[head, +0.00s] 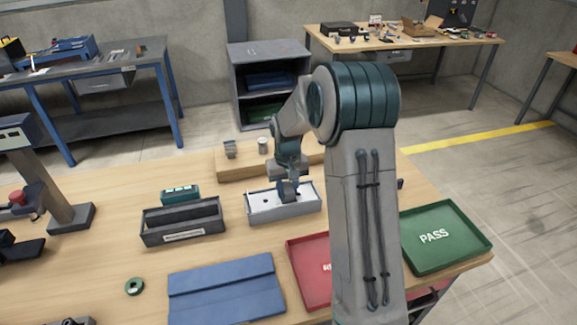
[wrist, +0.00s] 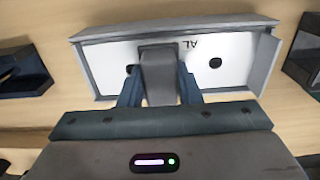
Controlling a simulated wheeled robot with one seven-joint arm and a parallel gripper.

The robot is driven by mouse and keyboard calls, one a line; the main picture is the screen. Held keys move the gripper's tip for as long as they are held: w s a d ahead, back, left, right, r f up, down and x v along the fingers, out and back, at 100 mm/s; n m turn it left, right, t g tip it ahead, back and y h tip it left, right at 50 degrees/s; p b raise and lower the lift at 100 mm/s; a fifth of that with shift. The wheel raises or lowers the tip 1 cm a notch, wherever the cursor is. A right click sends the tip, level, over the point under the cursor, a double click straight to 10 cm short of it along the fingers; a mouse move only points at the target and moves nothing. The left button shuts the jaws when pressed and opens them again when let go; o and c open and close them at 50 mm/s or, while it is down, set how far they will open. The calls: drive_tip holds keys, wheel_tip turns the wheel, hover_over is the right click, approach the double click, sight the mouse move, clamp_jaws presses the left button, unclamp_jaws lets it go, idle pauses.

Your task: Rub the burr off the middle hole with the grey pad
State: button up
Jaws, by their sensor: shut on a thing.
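A white plate (head: 262,206) with dark holes lies in a grey open-topped holder (head: 290,213) on the wooden bench. In the wrist view the plate (wrist: 105,68) shows one clear hole at right (wrist: 215,63), a partly covered dark spot at left, and letters ending "AL". My gripper (wrist: 158,92) is shut on a grey pad (wrist: 158,72), a dark block between its fingers. In the head view my gripper (head: 288,189) points down over the plate's middle. The pad hides the middle of the plate, so the middle hole and any burr are out of sight. I cannot tell whether the pad touches the plate.
A dark divided bin (head: 182,236) stands left of the holder. A red tray (head: 305,250) and a green PASS tray (head: 440,262) lie at the front right. A raised wooden board (head: 235,172) is behind.

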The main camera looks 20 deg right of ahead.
drive_tip(key=shift+a, duration=1.6)
drive_tip(key=shift+d, duration=1.55)
drive_tip(key=shift+a+b, duration=0.3)
drive_tip(key=shift+a, duration=1.15)
drive_tip(key=shift+d, duration=1.3)
drive_tip(key=shift+d+r, duration=0.2)
drive_tip(key=shift+a+r+p, duration=0.1)
drive_tip(key=shift+r+p, duration=2.3)
drive_tip(key=shift+r, duration=1.45)
wheel_tip(320, 180, up, 6)
drive_tip(key=p, duration=0.4)
hover_over(278, 199)
drive_tip(key=d, duration=0.3)
drive_tip(key=shift+w+a, duration=0.1)
drive_tip(key=shift+w, duration=0.05)
